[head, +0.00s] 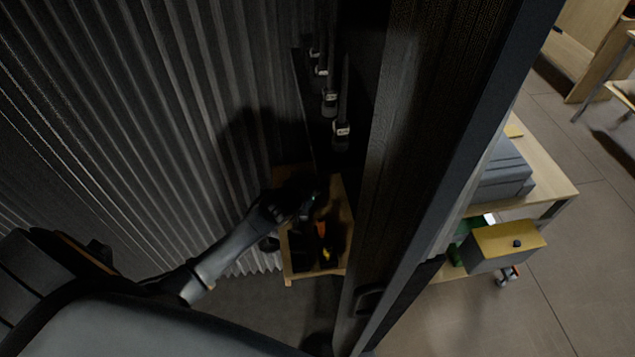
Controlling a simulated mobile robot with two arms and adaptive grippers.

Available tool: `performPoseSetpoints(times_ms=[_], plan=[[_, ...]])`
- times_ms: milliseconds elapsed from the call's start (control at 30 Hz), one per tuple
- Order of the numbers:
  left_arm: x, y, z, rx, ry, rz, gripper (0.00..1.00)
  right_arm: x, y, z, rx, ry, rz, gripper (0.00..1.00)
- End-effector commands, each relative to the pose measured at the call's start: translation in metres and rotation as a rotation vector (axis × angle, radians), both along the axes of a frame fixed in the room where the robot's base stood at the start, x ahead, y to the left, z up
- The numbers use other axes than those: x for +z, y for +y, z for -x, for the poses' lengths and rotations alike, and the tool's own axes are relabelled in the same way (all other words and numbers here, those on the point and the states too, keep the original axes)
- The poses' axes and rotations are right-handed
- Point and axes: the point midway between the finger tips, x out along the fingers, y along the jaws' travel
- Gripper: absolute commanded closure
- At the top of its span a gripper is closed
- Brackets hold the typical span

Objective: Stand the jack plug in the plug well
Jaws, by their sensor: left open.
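My left gripper (312,202) is open, in deep shadow over the back part of a light wooden open box or stand (289,272). My left arm reaches in from the lower left. Inside the box are dark shapes, an orange piece (321,229) and a yellow piece (327,254). I cannot tell whether any of these is the jack plug. The plug well cannot be made out either. Whether the gripper touches anything is too dark to tell. My right gripper is not in view.
Several dark hanging pieces with pale labels (342,130) line a dark panel behind the box. A ribbed dark wall (190,110) rises on the left. A thick dark post (420,130) stands close on the right. Beyond it are a bench (548,188) and tiled floor.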

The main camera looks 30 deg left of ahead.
Motion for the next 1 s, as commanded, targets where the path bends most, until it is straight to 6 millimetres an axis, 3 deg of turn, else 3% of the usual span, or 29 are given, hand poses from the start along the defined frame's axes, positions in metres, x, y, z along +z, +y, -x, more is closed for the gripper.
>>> performPoseSetpoints(times_ms=[333,533,1000], plan=[[-0.004,0.000,-0.005,-0.001,0.001,0.001,0.59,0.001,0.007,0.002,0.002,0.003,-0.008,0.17],[-0.004,0.000,-0.004,-0.001,0.001,0.001,1.00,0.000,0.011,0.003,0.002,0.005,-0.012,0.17],[0.000,0.000,-0.005,0.000,-0.001,0.001,1.00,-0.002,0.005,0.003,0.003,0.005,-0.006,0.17]])
